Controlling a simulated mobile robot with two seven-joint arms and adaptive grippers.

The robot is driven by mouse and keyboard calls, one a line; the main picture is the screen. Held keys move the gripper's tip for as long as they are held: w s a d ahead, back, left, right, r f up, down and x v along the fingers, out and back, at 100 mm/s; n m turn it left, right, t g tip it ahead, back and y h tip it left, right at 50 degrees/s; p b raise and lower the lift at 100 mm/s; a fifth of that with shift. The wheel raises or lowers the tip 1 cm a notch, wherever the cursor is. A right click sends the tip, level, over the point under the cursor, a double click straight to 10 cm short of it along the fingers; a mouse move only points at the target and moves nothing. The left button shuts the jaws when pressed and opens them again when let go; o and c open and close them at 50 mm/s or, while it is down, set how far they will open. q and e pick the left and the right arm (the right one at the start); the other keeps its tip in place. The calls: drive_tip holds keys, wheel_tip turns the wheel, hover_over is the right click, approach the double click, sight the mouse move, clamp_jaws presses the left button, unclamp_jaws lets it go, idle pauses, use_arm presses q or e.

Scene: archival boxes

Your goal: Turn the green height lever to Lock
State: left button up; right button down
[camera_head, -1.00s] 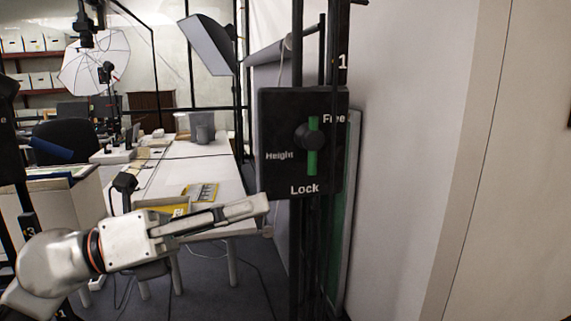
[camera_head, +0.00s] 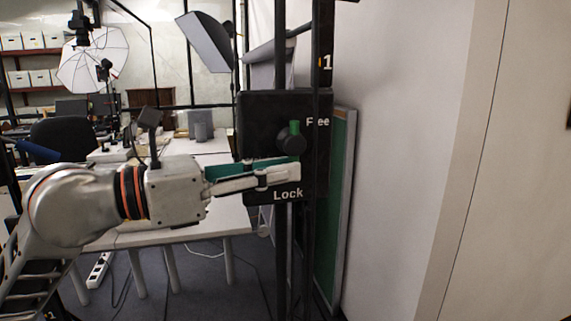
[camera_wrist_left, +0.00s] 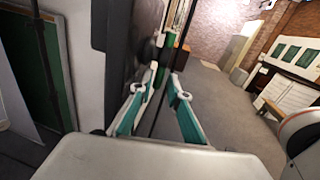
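The green height lever (camera_head: 295,128) stands upright on a dark knob on the black panel (camera_head: 262,115), with "Free" at upper right and "Lock" below. Its lower part is hidden behind my left gripper's near finger. My left gripper (camera_head: 293,170) reaches in from the left, its fingertips at the lever's lower part, just above "Lock". In the left wrist view the two teal-padded fingers of the left gripper (camera_wrist_left: 160,92) are spread apart, with the green lever (camera_wrist_left: 164,72) near and between their tips. Contact cannot be told. My right gripper is not in view.
Dark upright posts (camera_head: 280,240) stand at the panel. A green board (camera_head: 330,215) leans behind them beside the white wall (camera_head: 405,150). A white table (camera_head: 235,215) stands behind my left arm. Open floor shows in the left wrist view (camera_wrist_left: 215,110).

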use_arm(q)
drive_tip(key=shift+x, duration=0.85)
clamp_jaws()
drive_tip(key=y+p, duration=0.1)
drive_tip(key=p, duration=0.1)
drive_tip(key=g+y+p, duration=0.1)
drive_tip(key=p, duration=0.1)
drive_tip(key=shift+s+a+r+m+g+y+p, duration=0.2)
drive_tip(key=shift+a+m+g+y+p, duration=0.1)
drive_tip(key=shift+p, duration=0.1)
